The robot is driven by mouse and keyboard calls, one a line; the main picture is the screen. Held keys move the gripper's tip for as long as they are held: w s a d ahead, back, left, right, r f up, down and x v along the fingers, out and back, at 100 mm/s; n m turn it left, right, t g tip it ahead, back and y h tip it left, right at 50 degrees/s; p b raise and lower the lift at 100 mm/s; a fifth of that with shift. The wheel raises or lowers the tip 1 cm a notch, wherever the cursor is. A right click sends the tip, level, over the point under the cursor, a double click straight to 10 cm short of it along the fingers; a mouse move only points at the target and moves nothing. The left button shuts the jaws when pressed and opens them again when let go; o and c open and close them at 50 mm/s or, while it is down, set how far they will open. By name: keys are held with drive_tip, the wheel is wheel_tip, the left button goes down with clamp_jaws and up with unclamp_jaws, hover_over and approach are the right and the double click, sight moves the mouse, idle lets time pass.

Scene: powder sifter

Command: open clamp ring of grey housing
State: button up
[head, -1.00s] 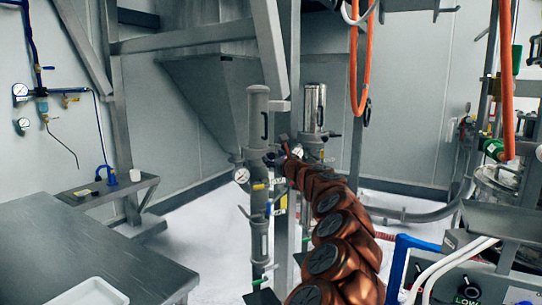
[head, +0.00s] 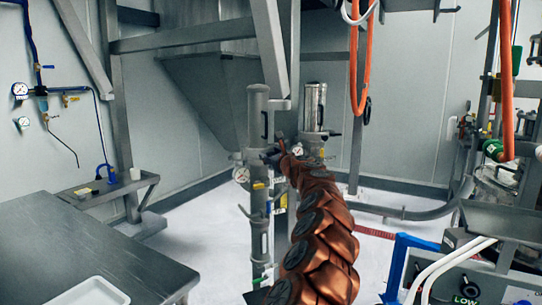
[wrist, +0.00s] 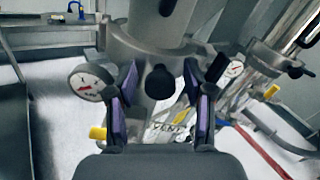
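The grey housing (head: 257,112) is an upright grey cylinder with a black handle, left of a shiny metal one in the head view. Its clamp ring (head: 256,153) sits around its lower end; in the wrist view the grey ring (wrist: 135,52) spans the upper middle. A black knob (wrist: 160,82) on the ring faces me. My gripper (wrist: 160,98) is open, with its purple-padded fingers on either side of the knob and visible gaps to it. In the head view my gripper (head: 279,157) is beside the ring, small and partly hidden by my arm.
A shiny metal housing (head: 315,107) stands close on the right. A pressure gauge (wrist: 87,82) sits just left of the left finger; another gauge (wrist: 234,69) is to the right. A steel table (head: 85,245) fills the lower left.

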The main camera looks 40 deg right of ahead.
clamp_jaws()
